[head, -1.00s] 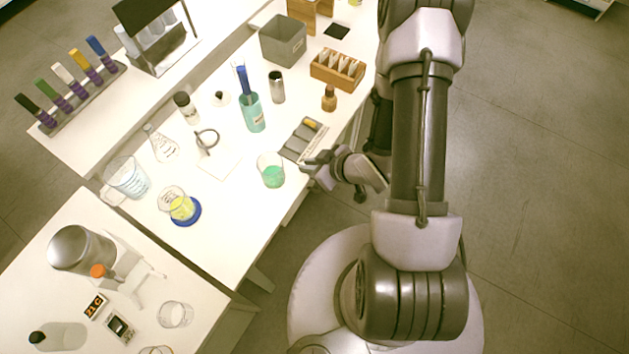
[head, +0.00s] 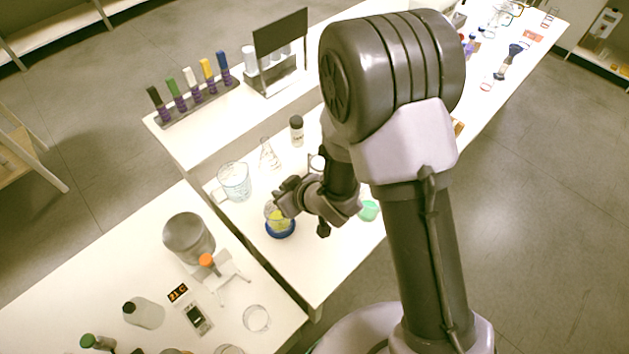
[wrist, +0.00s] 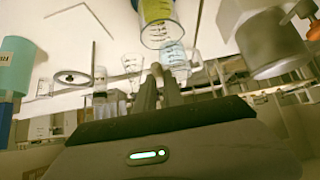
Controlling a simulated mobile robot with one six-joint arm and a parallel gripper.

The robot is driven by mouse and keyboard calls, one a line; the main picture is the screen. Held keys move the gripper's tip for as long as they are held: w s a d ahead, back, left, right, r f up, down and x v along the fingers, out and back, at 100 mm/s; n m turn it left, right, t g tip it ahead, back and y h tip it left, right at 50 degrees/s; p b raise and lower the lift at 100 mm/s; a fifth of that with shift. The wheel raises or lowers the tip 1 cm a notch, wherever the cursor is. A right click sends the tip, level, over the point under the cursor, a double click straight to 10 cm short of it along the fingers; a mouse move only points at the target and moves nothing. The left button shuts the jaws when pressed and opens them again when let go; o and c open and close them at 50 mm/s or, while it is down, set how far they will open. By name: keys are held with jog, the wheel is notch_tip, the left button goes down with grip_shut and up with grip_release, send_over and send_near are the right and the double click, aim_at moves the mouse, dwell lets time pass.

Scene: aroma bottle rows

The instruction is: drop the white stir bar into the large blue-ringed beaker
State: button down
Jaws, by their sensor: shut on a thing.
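The blue-ringed beaker (head: 273,216) stands upright on the bench with yellow liquid in it and a blue ring (head: 281,234) around its base. In the wrist view the beaker (wrist: 157,22) is at top centre, beyond the fingertips. My gripper (head: 279,200) is at the beaker's upper right side in the head view and partly covers it. Its exact height over the rim cannot be told. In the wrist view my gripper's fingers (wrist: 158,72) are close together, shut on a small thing. The white stir bar itself cannot be made out; the fingers hide it.
A clear jug (head: 235,182) stands to the left of the beaker, with a flask (head: 268,154) behind. A green-filled beaker (head: 369,210) is at right, partly behind my arm. A steel pot (head: 188,238) stands on the front left table. A rack of coloured tubes (head: 198,103) is behind.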

jog(key=shift+s+a+f, duration=0.1)
jog(key=shift+a, duration=0.05)
jog(key=f+b, duration=0.1)
jog(key=f, duration=0.2)
jog(key=f+b, duration=0.2)
jog(key=shift+d+f, duration=0.2)
jog(key=shift+f, duration=0.2)
jog(key=c, duration=1.4)
grip_release()
jog(key=shift+o, duration=0.2)
jog(key=p+v, duration=1.6)
jog(key=v, duration=0.1)
jog(key=shift+r+p, duration=0.25)
jog(key=shift+p, duration=0.05)
